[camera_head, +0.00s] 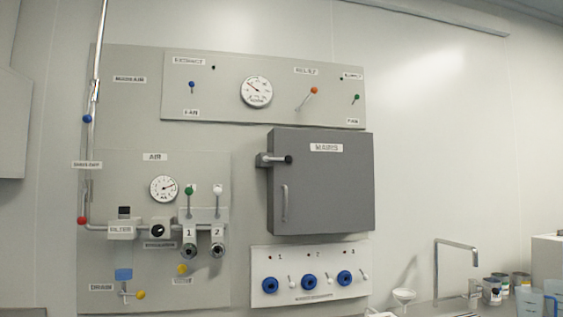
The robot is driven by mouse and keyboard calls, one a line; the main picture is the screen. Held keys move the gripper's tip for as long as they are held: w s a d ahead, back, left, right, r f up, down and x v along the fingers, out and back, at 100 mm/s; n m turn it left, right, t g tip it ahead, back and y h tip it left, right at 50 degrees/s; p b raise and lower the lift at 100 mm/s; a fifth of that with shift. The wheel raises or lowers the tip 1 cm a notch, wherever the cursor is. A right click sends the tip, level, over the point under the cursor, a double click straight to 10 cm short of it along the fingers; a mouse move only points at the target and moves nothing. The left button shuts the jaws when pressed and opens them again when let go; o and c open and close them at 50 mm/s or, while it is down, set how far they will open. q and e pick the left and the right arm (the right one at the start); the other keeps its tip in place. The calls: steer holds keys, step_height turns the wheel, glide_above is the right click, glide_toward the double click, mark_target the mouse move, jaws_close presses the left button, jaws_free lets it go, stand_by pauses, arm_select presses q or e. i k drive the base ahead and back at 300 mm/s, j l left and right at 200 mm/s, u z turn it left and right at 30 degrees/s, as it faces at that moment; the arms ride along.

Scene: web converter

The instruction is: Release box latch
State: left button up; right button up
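A dark grey box labelled MAINS (330,190) is mounted on the wall panel right of centre, and its door looks closed. A vertical bar handle (284,203) is on the left side of the door, below the latch. Neither of my grippers shows in the head view. The inside of the box is hidden.
A panel with a gauge (256,92) and small levers is above the box. A panel with blue round connectors (309,282) is below it. Pipes and valves (203,235) are at left. A tap (455,244) and several cans (492,291) are at lower right.

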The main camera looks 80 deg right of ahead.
mark_target(287, 158)
steer(key=z, duration=2.75)
